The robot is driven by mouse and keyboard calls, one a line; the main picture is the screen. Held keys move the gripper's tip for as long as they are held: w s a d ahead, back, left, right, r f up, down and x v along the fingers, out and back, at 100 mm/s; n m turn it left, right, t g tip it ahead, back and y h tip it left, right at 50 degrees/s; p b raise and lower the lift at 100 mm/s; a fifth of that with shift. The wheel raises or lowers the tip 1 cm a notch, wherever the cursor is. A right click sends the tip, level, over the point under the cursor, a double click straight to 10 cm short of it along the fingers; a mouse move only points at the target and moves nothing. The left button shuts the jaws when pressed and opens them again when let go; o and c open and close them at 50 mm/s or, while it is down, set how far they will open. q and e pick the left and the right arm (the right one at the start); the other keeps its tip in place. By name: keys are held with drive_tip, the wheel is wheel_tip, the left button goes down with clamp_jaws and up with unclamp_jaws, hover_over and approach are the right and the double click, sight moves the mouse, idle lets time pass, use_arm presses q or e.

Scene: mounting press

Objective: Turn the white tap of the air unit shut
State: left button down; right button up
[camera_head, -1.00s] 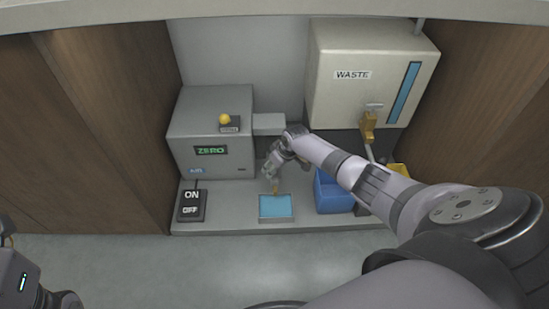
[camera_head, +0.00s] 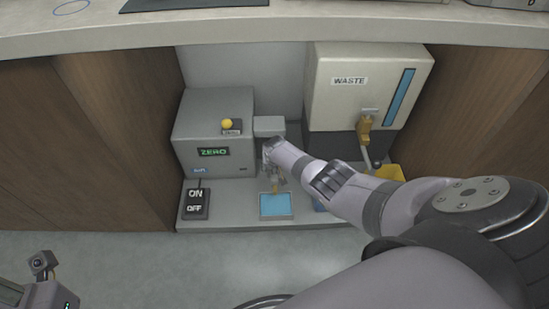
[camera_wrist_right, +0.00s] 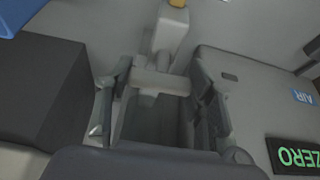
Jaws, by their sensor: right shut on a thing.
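The grey air unit (camera_head: 205,112) stands at the left with a green ZERO display (camera_head: 213,152), which also shows upside down in the right wrist view (camera_wrist_right: 297,157). The white tap (camera_wrist_right: 160,82) is a pale crossbar at the unit's side, between my right fingers. My right gripper (camera_wrist_right: 163,95) is shut on it. In the head view my right gripper (camera_head: 272,172) is just under the unit's side block (camera_head: 269,126), and the tap is mostly hidden there. Part of my left arm (camera_head: 45,285) shows at the bottom left; its jaws cannot be made out.
The blue pad (camera_head: 276,205) lies just below the gripper. An ON/OFF switch (camera_head: 195,204) is at its left. A blue bin is mostly behind my arm. Wooden walls flank both sides.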

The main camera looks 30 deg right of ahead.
idle(0.4)
drive_tip(key=o, duration=1.2)
drive_tip(key=shift+r, duration=0.2)
drive_tip(key=shift+v, duration=5.85)
drive_tip(key=shift+a+f, duration=0.1)
drive_tip(key=shift+a, duration=0.05)
